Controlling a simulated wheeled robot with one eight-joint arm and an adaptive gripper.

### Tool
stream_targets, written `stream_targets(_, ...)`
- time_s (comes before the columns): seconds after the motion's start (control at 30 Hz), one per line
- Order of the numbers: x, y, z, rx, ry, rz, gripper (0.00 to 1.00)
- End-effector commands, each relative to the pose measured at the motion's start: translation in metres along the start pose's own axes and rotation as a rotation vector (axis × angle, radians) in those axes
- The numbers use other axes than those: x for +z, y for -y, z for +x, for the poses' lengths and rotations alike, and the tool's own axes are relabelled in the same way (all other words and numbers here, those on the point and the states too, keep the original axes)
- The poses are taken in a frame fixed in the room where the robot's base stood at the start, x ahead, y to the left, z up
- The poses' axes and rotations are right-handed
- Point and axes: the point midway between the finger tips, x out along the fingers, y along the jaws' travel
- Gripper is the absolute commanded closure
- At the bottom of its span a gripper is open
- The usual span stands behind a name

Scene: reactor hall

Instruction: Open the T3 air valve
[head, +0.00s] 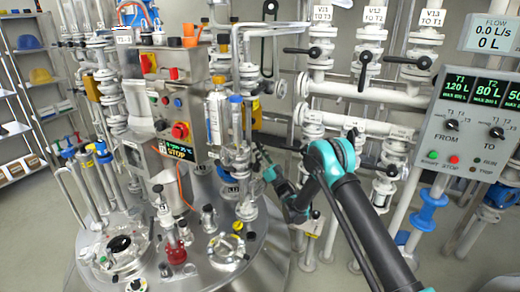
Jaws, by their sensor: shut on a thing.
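My gripper (262,157) is at the end of my teal and black arm, which reaches in from the lower right. It is small in the head view, at the right side of the steel reactor vessel (262,222), among the pipes behind it. It is shut on a small valve handle there, mostly hidden by the gripper and the pipework. No T3 air label is readable at that spot, so I cannot tell the valve's name or how far it is turned.
A pipe rack with black-handled valves, V11 (313,50), V12 (366,57) and V13 (414,61), stands behind my arm. A flow panel (470,122) is at the right. A control box (168,100) rises above the vessel. Open floor lies at lower left.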

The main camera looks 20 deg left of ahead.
Motion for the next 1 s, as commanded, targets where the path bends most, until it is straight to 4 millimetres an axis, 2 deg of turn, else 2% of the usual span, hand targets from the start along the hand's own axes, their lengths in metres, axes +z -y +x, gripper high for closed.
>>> stream_targets(0.3,0.000,0.011,-0.003,-0.076,-0.019,-0.073,1.00)
stream_targets(0.83,0.000,0.014,-0.004,-0.093,-0.025,-0.089,1.00)
stream_targets(0.87,0.000,0.014,-0.004,-0.093,-0.025,-0.089,0.79)
stream_targets(1.0,0.000,0.013,-0.003,-0.092,-0.025,-0.089,0.62)
